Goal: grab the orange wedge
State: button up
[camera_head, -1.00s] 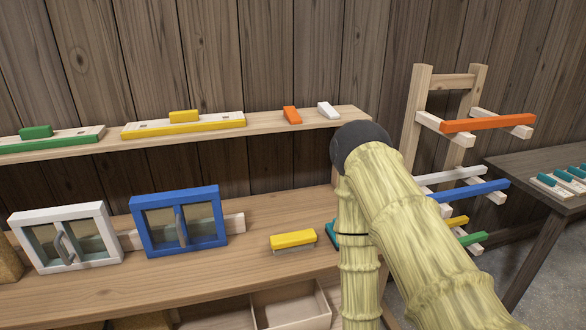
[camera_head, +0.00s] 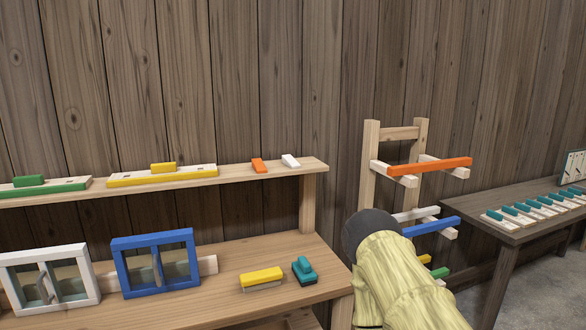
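The orange wedge (camera_head: 259,165) is a small block lying near the right end of the upper wooden shelf (camera_head: 235,176), beside a white wedge (camera_head: 290,160). Nothing covers it. My arm stands at the lower right of the head view, well away from the wedge and lower than the shelf. My gripper's fingers do not show, so I cannot see whether they are open or hold anything.
The workbench (camera_head: 225,275) below holds a white framed window (camera_head: 50,300), a blue framed window (camera_head: 114,265), a yellow brush (camera_head: 261,277) and a teal object (camera_head: 304,270). A wooden rack with an orange bar (camera_head: 430,167) stands right. A side table (camera_head: 490,232) carries several teal-topped pieces.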

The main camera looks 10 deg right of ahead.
aim_at(258, 165)
jog(key=z, duration=1.65)
jog(key=i, duration=1.45)
jog(key=u, duration=2.4)
